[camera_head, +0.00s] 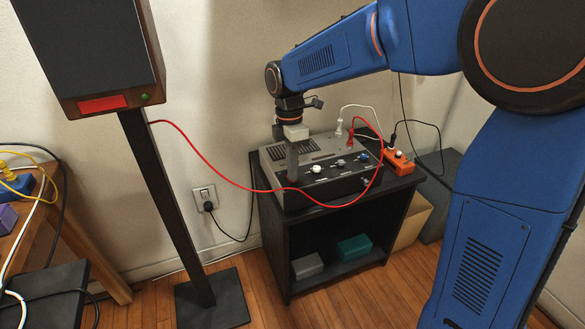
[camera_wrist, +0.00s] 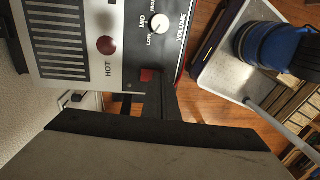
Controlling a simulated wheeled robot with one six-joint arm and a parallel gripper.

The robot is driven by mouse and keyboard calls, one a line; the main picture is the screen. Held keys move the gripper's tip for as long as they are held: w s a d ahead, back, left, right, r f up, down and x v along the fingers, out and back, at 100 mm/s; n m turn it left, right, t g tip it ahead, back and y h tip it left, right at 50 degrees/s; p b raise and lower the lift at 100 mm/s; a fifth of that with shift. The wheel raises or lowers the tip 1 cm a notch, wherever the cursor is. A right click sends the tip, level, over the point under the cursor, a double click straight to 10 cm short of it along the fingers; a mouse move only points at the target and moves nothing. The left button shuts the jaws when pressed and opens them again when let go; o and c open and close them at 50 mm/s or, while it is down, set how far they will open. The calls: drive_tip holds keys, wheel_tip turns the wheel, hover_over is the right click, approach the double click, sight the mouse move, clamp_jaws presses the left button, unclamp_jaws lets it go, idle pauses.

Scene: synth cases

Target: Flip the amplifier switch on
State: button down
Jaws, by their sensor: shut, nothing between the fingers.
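The grey amplifier (camera_head: 325,150) sits on a black cabinet, with knobs along its sloped front panel. In the wrist view its panel (camera_wrist: 125,68) shows a white knob by "MID", the word "VOLUME" and a dark red round lamp (camera_wrist: 105,45) by "HOT". A small red switch (camera_wrist: 149,76) is at the panel's lower edge. My gripper (camera_head: 292,177) is shut and empty, pointing down at the amplifier's left front. In the wrist view its dark tip (camera_wrist: 163,103) is right beside the switch; I cannot tell if they touch. The switch's position is unclear.
A red cable (camera_head: 230,187) loops from the speaker (camera_head: 90,50) across the amplifier's front to a red plug on top. An orange power strip (camera_head: 398,161) lies right of the amplifier. The black cabinet (camera_head: 273,240) holds two boxes. A wall outlet (camera_head: 204,196) is at left.

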drive_tip(key=shift+s+f, duration=0.1)
drive_tip(key=shift+f, duration=0.05)
idle(0.3)
drive_tip(key=shift+w+a, duration=0.2)
drive_tip(key=shift+w, duration=0.6)
drive_tip(key=shift+r, duration=0.2)
drive_tip(key=shift+r, duration=0.5)
wheel_tip(320, 180, up, 13)
drive_tip(key=w, duration=0.1)
drive_tip(key=shift+w+a, duration=0.25)
drive_tip(key=shift+w, duration=0.05)
drive_tip(key=shift+f, duration=0.1)
